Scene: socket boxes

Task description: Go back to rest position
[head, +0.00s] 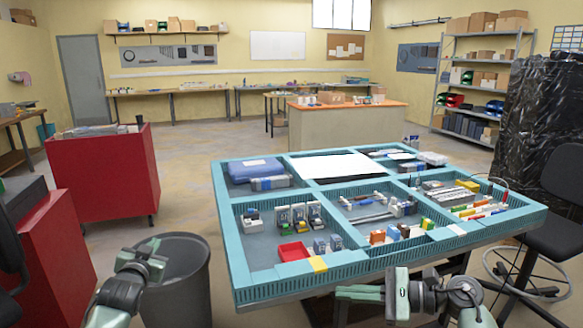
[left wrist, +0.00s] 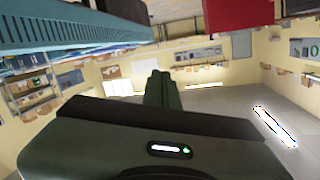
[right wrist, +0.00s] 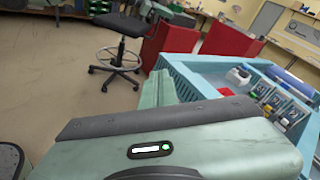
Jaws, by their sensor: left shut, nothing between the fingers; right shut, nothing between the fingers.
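My left gripper (head: 150,254) is at the lower left in the head view, in front of a grey bin and left of the teal table. Its closed fingers show in the left wrist view (left wrist: 159,88), with nothing between them. My right gripper (head: 348,292) is at the front edge of the table in the head view, pointing left. Its closed fingers also show in the right wrist view (right wrist: 158,90), empty. Both grippers are apart from the parts on the table.
The teal compartment table (head: 400,246) holds a red tray (head: 293,251), socket parts and a blue case (head: 256,170). A grey bin (head: 180,290) stands left of it. Red cabinets (head: 104,176) are at left, a black chair (head: 550,238) at right. Open floor lies behind.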

